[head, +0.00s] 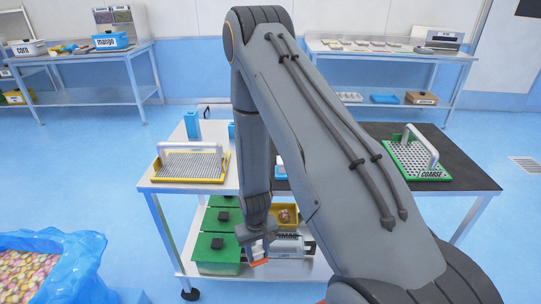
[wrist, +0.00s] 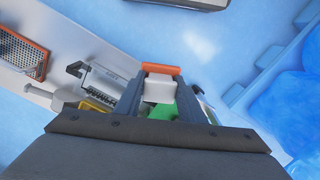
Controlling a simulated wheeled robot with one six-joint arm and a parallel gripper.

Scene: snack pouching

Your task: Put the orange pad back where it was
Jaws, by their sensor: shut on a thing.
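My gripper (head: 258,248) is low in front of the work table, at about the height of its lower shelf. It is shut on the orange pad (head: 260,263), which shows as a small orange strip beneath it. In the wrist view the orange pad (wrist: 161,70) lies across the fingertips, with a white block behind it between the fingers of my gripper (wrist: 158,92). The pad is apart from the shelf as far as I can tell. My arm hides the middle of the table top.
Green-lidded boxes (head: 215,247), a yellow bin (head: 284,215) and a grey device (head: 290,246) stand on the lower shelf. A yellow-framed sieve (head: 190,168) and a green COARSE sieve (head: 418,160) are on top. A blue-lined bag (head: 45,240) stands left; floor between is clear.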

